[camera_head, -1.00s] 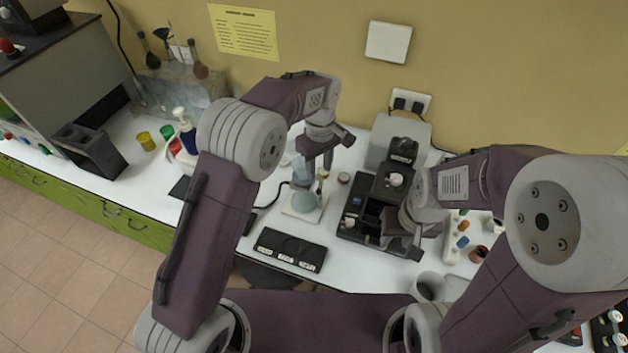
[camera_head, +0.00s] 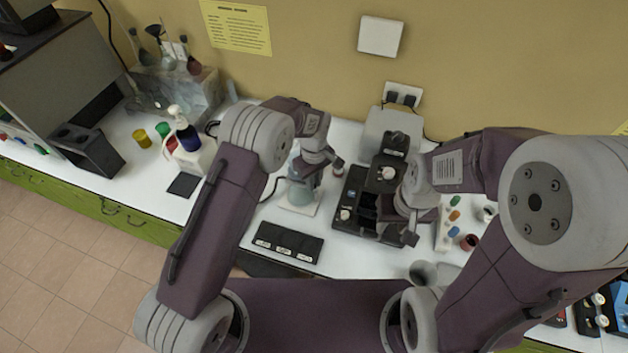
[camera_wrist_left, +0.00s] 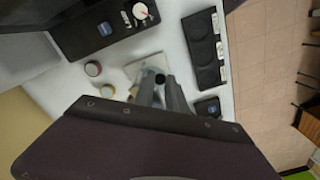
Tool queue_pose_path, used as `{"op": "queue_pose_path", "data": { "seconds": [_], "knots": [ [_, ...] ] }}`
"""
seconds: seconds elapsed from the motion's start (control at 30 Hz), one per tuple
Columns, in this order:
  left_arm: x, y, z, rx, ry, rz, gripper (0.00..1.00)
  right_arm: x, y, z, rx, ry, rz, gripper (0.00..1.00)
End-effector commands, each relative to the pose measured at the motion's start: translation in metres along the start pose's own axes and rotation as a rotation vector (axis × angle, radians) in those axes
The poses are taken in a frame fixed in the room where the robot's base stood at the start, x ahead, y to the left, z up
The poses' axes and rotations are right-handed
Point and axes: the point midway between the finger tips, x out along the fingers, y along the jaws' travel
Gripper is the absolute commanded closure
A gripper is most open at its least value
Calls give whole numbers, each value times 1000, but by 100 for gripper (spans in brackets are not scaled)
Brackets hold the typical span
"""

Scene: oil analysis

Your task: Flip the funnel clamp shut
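A bluish glass flask (camera_head: 301,195) stands on a small pale base plate (camera_head: 291,209) left of the dark instrument. The funnel and its clamp cannot be made out clearly; my left gripper covers the top of the glassware. My left gripper (camera_head: 310,170) is directly over the flask, pointing down. In the left wrist view its fingers (camera_wrist_left: 161,82) are a little apart, with a small round black part (camera_wrist_left: 160,79) showing between the tips. Contact cannot be judged. My right gripper (camera_head: 408,235) is low over the front right of the dark instrument (camera_head: 358,208); its fingertips are unclear.
A black tray with white labels (camera_head: 288,243) lies in front of the flask. A rack of coloured caps (camera_head: 450,222) is at right. Clear tabletop lies left of the black tray.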

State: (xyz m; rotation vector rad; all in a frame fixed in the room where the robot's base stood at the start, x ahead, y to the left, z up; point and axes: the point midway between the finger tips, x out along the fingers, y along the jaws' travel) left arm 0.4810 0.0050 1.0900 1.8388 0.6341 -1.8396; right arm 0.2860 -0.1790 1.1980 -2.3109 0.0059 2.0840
Motion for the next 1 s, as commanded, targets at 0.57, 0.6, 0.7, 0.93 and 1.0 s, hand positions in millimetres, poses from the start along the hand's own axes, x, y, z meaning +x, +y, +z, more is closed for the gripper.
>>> {"op": "queue_pose_path", "data": {
  "seconds": [0.57,0.6,0.7,0.93,1.0],
  "knots": [
    [-1,-7,-9,211,1,1,100,10,0,1,0,0,0,64],
    [-1,-7,-10,210,1,1,100,10,0,1,0,0,0,64],
    [-1,-7,-10,209,1,1,100,10,0,1,0,0,0,64],
    [-1,-7,-9,208,1,1,62,10,0,1,0,0,0,64],
    [-1,-7,-9,208,1,1,62,10,0,1,0,0,0,64]
  ]
}}
